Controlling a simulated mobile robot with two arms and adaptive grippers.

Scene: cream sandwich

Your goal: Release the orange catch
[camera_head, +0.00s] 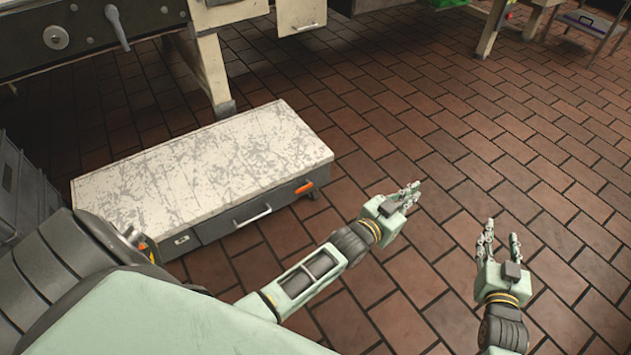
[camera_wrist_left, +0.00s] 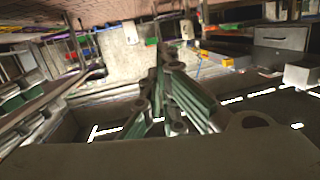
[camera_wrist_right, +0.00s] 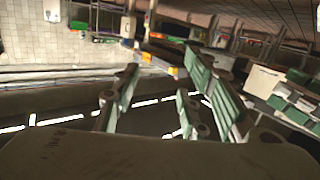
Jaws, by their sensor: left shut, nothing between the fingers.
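The orange catch (camera_head: 304,187) is on the front face of a low grey box (camera_head: 220,222), near its right end. The box has a worn, scratched white lid (camera_head: 210,165) that lies flat and closed on it. My left gripper (camera_head: 410,195) is to the right of the box, apart from the catch, its fingers pointing away from it. In the left wrist view its fingers (camera_wrist_left: 172,70) come together with nothing between them. My right gripper (camera_head: 500,240) is further right over the floor. Its fingers (camera_wrist_right: 165,90) are spread and empty. Neither wrist view clearly shows the catch.
A pale handle (camera_head: 253,216) sits on the box front, left of the catch. A machine with a cream leg (camera_head: 208,72) stands behind the box. Grey crates (camera_head: 22,190) stand at the left edge. The brick floor (camera_head: 400,125) right of the box is clear.

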